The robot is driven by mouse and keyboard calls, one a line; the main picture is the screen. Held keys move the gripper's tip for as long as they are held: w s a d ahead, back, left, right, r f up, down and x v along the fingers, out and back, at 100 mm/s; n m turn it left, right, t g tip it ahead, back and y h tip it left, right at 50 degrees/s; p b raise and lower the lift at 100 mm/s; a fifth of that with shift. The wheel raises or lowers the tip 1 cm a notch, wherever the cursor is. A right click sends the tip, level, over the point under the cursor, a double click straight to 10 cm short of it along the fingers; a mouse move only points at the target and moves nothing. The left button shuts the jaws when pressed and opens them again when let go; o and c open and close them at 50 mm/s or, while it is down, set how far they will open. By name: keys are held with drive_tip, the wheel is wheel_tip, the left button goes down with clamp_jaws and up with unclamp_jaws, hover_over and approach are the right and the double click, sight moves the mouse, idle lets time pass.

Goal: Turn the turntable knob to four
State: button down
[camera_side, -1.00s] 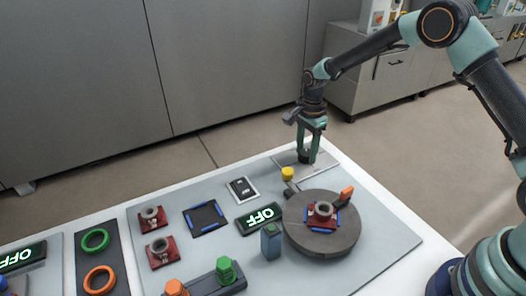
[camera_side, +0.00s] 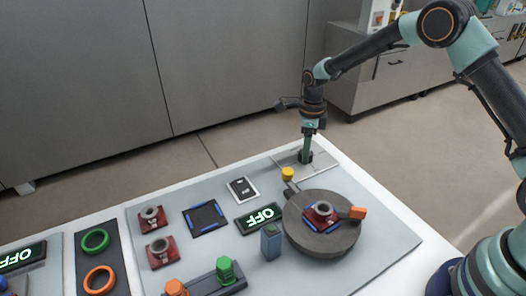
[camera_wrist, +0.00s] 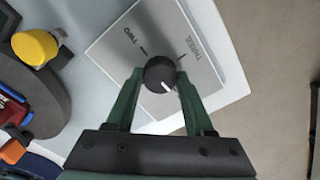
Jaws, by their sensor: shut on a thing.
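The dark round knob (camera_wrist: 160,73) stands on a light grey plate (camera_wrist: 118,38) marked TWO and THREE, each word with a dark tick. The knob's white mark faces the lower edge of the wrist view. My gripper (camera_wrist: 160,76) has a green finger on each side of the knob and is shut on it. In the side view, my gripper (camera_side: 306,156) points down at the knob on the plate (camera_side: 325,168) and hides much of it. The grey turntable (camera_side: 320,244) carries a red fixture (camera_side: 322,212) with a grey ring, and an orange tab (camera_side: 357,213) at its right.
A yellow button (camera_side: 288,173) stands between the plate and the turntable. An OFF display (camera_side: 260,217), a blue-grey block (camera_side: 271,242) and a black-and-blue pad (camera_side: 205,217) lie to the left. The board's right front corner is clear.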

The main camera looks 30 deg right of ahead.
drive_tip(key=shift+r+m, duration=0.1)
drive_tip(key=shift+m, duration=0.4)
drive_tip(key=shift+c, duration=1.4)
unclamp_jaws()
wheel_tip(320, 180, up, 12)
